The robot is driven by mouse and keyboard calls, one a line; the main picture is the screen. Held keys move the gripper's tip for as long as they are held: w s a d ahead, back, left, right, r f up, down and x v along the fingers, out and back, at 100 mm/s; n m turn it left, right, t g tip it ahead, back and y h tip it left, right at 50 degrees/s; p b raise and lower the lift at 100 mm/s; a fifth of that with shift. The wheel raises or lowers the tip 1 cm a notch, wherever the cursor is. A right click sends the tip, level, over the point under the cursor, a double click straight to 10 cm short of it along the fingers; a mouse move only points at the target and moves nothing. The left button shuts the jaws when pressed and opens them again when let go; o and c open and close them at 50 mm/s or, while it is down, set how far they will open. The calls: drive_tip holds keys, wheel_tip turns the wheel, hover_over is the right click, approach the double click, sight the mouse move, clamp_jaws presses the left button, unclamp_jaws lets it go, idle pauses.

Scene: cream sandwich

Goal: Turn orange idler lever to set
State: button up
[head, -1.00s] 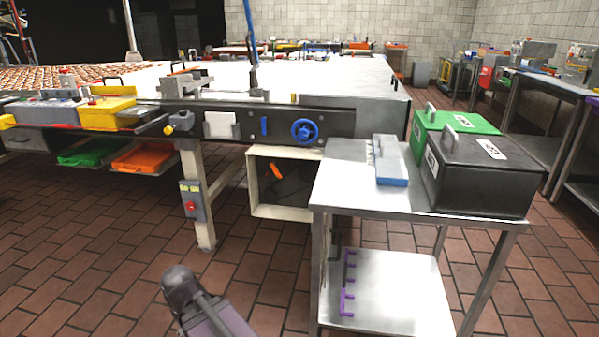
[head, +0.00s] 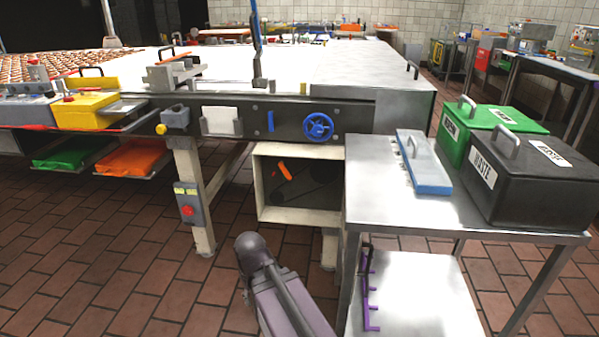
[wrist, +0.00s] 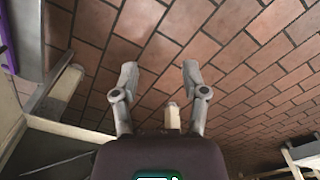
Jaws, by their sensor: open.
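The orange idler lever (head: 284,171) sits tilted inside the open cream-framed box (head: 258,190) under the conveyor's end in the head view. Dark belt and roller parts lie behind and beside it; any set mark is too small to make out. In the wrist view my gripper (wrist: 158,78) is open and empty, its two fingers apart above the brick floor. In the head view my arm stands low in front of the box, apart from the lever; the gripper itself is hidden there.
A steel table (head: 392,222) with a black waste bin (head: 525,190), a green bin (head: 480,125) and a blue-edged block (head: 425,165) stands close right of the box. A leg with a red-button switch box (head: 188,208) stands left. The floor (head: 110,245) at front left is clear.

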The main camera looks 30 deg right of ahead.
drive_tip(key=shift+w+d, duration=0.3)
drive_tip(key=shift+w, duration=0.1)
drive_tip(key=shift+o, duration=0.4)
drive_tip(key=shift+w+d, duration=0.15)
drive_tip(key=w+d+r+m+t+h+b, duration=0.2)
drive_tip(key=w+d+t+h+b, duration=0.25)
drive_tip(key=w+d, duration=0.55)
drive_tip(key=w+d+r+m+t+h+b, duration=0.2)
drive_tip(key=w+d+t+h+b, duration=0.15)
drive_tip(key=w+d+h, duration=0.45)
drive_tip(key=w+d+r+n+t+y+b, duration=0.1)
drive_tip(key=w+r+t, duration=0.1)
drive_tip(key=w, duration=0.3)
drive_tip(key=w+d+r+n+t+y+b, duration=0.1)
drive_tip(key=w+r+n+t, duration=0.1)
drive_tip(key=w+t, duration=0.2)
drive_tip(key=shift+w+d+t+b, duration=0.25)
drive_tip(key=shift+w+t+b, duration=0.15)
drive_tip(key=shift+w, duration=0.9)
